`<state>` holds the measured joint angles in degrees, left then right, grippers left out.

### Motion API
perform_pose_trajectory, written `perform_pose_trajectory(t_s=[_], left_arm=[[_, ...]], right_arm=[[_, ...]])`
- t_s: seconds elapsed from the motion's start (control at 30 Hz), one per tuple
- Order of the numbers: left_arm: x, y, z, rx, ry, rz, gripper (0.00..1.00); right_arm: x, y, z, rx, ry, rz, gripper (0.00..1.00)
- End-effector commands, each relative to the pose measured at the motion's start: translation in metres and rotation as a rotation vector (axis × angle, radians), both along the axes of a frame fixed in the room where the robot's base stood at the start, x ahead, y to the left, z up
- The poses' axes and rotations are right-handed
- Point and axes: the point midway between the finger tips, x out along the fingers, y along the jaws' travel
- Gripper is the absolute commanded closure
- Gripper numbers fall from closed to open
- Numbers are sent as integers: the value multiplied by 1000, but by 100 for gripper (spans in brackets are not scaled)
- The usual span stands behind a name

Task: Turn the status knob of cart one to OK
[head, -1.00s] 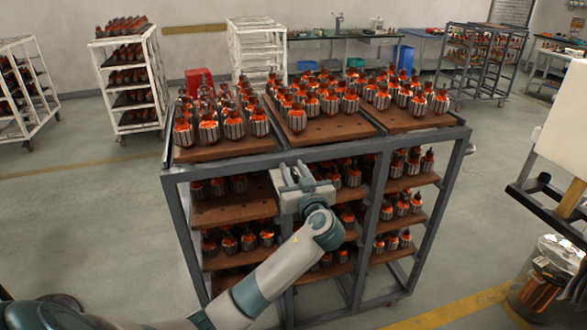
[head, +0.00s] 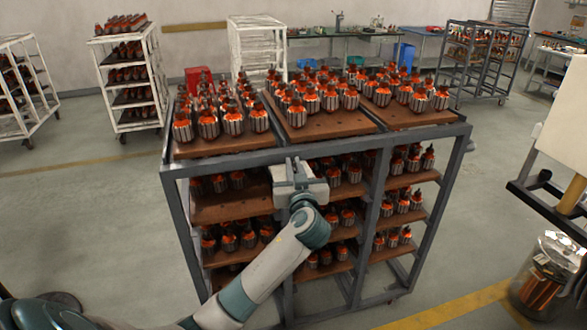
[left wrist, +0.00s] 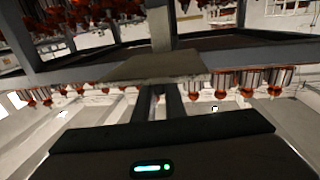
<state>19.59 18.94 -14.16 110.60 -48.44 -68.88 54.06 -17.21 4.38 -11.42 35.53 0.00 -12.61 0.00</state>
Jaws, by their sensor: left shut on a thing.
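Cart one, a grey metal cart (head: 425,135), stands in front of me with wooden boards of orange-wound armatures on its top and shelves. My left gripper (head: 292,166) is at the cart's front, just below the top rail. In the left wrist view its two dark fingers (left wrist: 160,100) point at a brownish-grey plate (left wrist: 150,66) on the cart and are close together. They are shut on the status knob, which the gripper mostly hides. The knob's marking cannot be read. My right gripper is not in view.
A white rack (head: 130,85) with armatures stands at the back left, and an empty white rack (head: 257,50) stands behind the cart. A clear bin (head: 545,275) with copper-coloured pieces is at the right. The floor left of the cart is clear.

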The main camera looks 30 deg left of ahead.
Motion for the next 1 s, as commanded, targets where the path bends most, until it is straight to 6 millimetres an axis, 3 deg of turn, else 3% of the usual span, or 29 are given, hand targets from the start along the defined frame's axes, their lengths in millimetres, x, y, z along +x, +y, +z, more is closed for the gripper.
perform_pose_trajectory(t_s=[0.23, 1.0], left_arm=[[-1, 1, 0, 2, -1, -192, 100], [1, -1, 2, 6, 1, -803, 100]], right_arm=[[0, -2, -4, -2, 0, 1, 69], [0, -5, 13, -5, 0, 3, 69]])
